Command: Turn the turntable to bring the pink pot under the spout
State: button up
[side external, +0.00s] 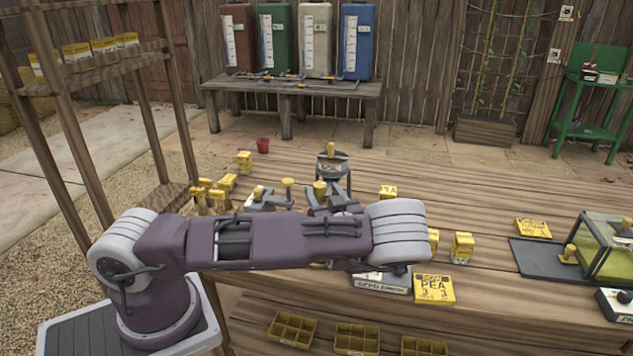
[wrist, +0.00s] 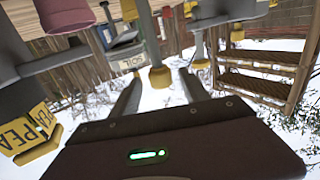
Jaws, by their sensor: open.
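In the wrist view, a pink pot (wrist: 66,14) is cut by the top left edge, close to a grey rounded part (wrist: 55,62) that may belong to the turntable. My gripper (wrist: 158,84) is open, with its two dark fingers apart. A yellow-tipped grey peg (wrist: 159,76) appears between the fingertips; I cannot tell whether they touch it. A grey hopper labelled SOIL (wrist: 128,60) shows behind; in the side external view the hopper (side external: 332,168) stands past my arm. There my arm hides my gripper and most of the turntable area. The spout cannot be made out.
A red pot (side external: 262,145) stands at the table's far edge. Yellow seed packets (side external: 434,289) and a glass-sided box (side external: 608,245) lie to the right. A wooden shelf (side external: 95,62) rises at left. Bare planks (side external: 480,200) show right of centre.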

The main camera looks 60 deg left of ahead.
aim_at(318, 183)
jog(key=x, duration=0.5)
jog(key=shift+a, duration=0.3)
jog(key=shift+c, duration=0.2)
jog(key=shift+r, duration=0.1)
grip_shut()
jog(key=shift+w+r+m+t, duration=0.1)
jog(key=shift+m+t, duration=0.3)
jog(key=shift+t, duration=0.1)
jog(key=m+t+h, duration=0.1)
jog(key=m+t, duration=0.1)
jog(key=t, duration=0.1)
jog(key=shift+w+d+h, duration=0.15)
jog(key=shift+w+h, duration=0.15)
jog(key=shift+h, duration=0.1)
